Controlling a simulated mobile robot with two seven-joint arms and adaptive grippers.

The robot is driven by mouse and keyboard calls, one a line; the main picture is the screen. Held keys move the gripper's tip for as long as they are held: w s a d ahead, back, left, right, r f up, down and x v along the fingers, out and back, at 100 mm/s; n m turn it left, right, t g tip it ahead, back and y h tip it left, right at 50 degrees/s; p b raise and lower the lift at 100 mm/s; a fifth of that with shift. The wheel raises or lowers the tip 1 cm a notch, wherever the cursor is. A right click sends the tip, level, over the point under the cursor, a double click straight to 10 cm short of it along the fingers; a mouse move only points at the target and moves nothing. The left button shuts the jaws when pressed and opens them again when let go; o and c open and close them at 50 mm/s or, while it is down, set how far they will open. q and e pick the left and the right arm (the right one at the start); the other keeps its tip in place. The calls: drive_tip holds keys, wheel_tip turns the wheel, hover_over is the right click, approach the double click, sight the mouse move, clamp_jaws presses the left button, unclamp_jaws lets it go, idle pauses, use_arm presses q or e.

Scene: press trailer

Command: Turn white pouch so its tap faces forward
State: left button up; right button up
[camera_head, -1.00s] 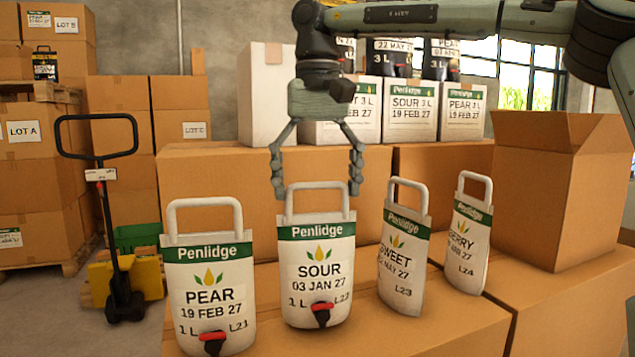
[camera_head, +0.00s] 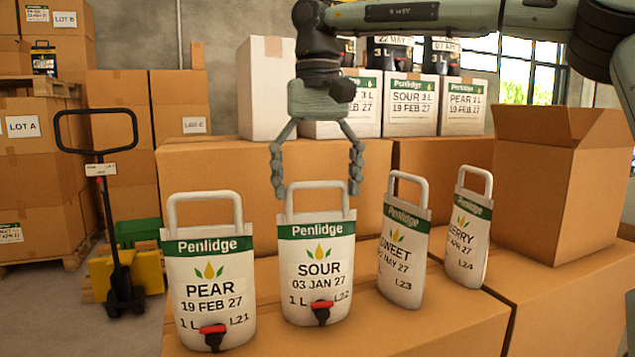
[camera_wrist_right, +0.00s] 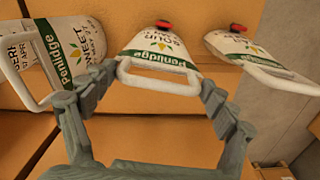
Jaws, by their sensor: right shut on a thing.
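Several white pouches with green Penlidge bands and loop handles stand in a row on a carton. The SOUR pouch (camera_head: 316,262), L22, faces me upright with its red-and-black tap (camera_head: 321,312) low in front. My right gripper (camera_head: 317,192) is shut on its handle, a finger at each side; the wrist view shows this handle between the fingers (camera_wrist_right: 158,85). The PEAR pouch (camera_head: 208,275), L21, also has its tap in front. The SWEET pouch (camera_head: 404,245), L23, and the "ERRY" pouch (camera_head: 467,235), L24, stand turned at an angle; their taps are not visible. My left gripper is not in view.
Brown cartons (camera_head: 235,170) stand close behind the row, with white 3 L boxes (camera_head: 408,108) on top. An open carton (camera_head: 560,190) stands at right. A pallet jack (camera_head: 118,240) is at left. Carton top in front of SWEET is clear.

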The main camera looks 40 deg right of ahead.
drive_tip(key=o, duration=1.7)
drive_tip(key=shift+r, duration=0.1)
drive_tip(key=shift+o, duration=0.2)
wheel_tip(320, 180, up, 12)
wheel_tip(320, 180, down, 12)
drive_tip(key=shift+r, duration=0.2)
